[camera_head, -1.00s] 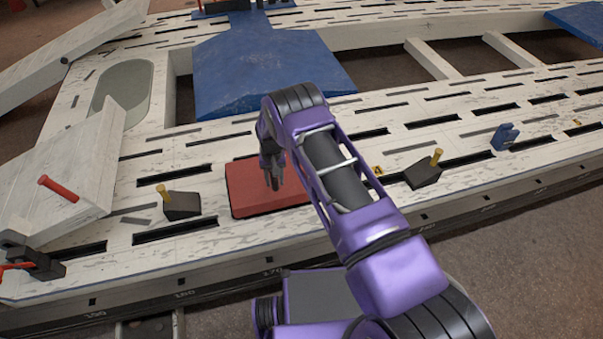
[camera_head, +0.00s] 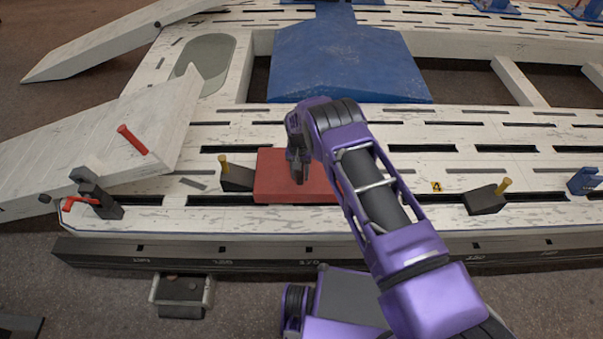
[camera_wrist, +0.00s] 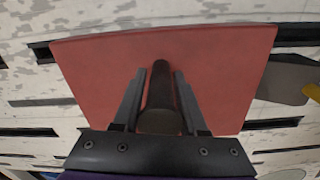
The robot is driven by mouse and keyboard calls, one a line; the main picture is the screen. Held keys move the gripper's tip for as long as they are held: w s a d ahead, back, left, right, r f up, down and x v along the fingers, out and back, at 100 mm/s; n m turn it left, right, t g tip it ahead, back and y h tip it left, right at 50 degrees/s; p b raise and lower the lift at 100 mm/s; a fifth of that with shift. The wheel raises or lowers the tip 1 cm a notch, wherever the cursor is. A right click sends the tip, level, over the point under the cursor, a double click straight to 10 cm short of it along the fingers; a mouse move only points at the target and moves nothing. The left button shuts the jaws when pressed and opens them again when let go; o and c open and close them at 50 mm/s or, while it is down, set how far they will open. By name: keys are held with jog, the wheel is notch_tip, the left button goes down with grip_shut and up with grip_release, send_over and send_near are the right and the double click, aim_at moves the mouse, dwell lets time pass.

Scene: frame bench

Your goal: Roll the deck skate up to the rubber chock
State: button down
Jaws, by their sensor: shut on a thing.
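The deck skate (camera_head: 275,180) is a flat red slab lying on the slotted white bench. My gripper (camera_head: 298,178) is over its middle. In the wrist view my gripper (camera_wrist: 160,100) is shut on the skate's dark upright post (camera_wrist: 160,115), with one finger on each side. A rubber chock (camera_head: 237,179), a dark wedge with a yellow peg, is at the skate's left end. It also shows at the right edge of the wrist view (camera_wrist: 288,76), against or almost against the skate's edge; I cannot tell if they touch. My arm hides the skate's right end.
A second dark wedge with a yellow peg (camera_head: 486,199) stands to the right, near a blue block (camera_head: 586,181). A white ramp-like board with a red handle (camera_head: 132,139) and a dark clamp (camera_head: 97,197) are at left. A blue panel (camera_head: 345,65) lies behind.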

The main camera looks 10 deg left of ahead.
jog(key=c, duration=0.8)
grip_release()
jog(key=shift+s+a+r, duration=0.15)
jog(key=shift+a, duration=1)
jog(key=shift+o, duration=1)
jog(key=shift+a, duration=0.1)
jog(key=shift+s, duration=0.1)
notch_tip(320, 180, up, 17)
jog(key=p, duration=0.2)
jog(key=shift+d+r, duration=0.15)
jog(key=shift+d, duration=0.25)
